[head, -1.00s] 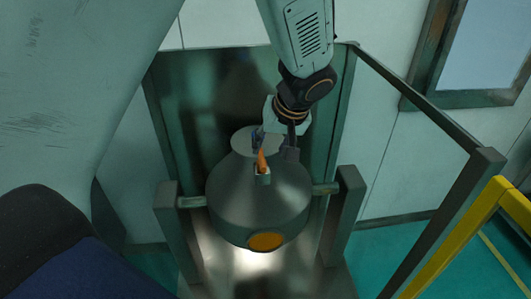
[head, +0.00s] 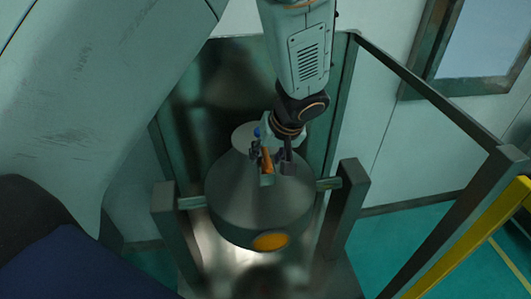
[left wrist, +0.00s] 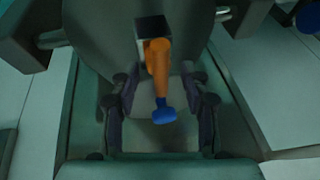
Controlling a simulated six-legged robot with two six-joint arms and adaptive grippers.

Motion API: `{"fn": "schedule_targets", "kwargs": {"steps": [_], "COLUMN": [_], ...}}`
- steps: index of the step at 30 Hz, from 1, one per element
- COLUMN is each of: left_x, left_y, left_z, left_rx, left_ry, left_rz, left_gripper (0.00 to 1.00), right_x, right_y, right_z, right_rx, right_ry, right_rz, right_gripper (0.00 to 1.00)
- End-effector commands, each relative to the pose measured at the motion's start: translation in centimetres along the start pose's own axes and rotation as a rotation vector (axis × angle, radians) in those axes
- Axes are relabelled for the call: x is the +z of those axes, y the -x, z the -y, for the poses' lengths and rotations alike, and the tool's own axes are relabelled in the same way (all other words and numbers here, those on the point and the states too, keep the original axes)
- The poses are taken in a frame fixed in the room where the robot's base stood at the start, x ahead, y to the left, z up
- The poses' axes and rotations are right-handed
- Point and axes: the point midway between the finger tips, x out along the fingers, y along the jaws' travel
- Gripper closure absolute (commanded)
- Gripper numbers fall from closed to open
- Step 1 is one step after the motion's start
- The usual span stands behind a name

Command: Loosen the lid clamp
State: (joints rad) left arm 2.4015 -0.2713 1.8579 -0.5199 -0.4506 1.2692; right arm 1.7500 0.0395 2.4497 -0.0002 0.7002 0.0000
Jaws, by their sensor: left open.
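The lid clamp's orange lever (head: 267,161) stands on a small block (head: 266,180) at the front of the grey domed sieve lid (head: 280,210). In the left wrist view the orange lever (left wrist: 157,65) has a blue tip (left wrist: 163,113) and rises from a dark block (left wrist: 152,27). My left gripper (head: 272,163) comes from above and is open, with one finger on each side of the lever. In the left wrist view both fingers of this gripper (left wrist: 161,128) show clear gaps to the lever. My right gripper is not in view.
The domed vessel hangs between two grey posts (head: 343,215) on short side pins. A dark back panel (head: 195,90) stands behind it. A grey rail frame (head: 430,95) and a yellow rail (head: 475,235) are at right. An orange disc (head: 271,242) is on the vessel's front.

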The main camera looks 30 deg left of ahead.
Motion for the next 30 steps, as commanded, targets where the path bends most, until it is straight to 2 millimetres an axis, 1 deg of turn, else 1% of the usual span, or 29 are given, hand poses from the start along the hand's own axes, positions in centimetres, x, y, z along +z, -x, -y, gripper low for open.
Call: {"fn": "schedule_targets", "kwargs": {"steps": [4,20,30], "left_x": [0.05,-0.04,0.05], "left_y": [0.07,-0.09,-0.23], "left_z": [-0.03,0.15,0.21], "left_rx": [0.0,-0.001,0.009], "left_ry": [-0.001,-0.003,-0.025], "left_rz": [-0.001,0.0,-0.003], "left_gripper": [0.55,1.0,1.0], "right_x": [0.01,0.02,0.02], "right_y": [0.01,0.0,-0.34], "right_z": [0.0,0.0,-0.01], "right_rx": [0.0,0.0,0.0], "right_ry": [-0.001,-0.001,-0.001], "right_rz": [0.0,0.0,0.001], "right_gripper": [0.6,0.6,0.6]}}
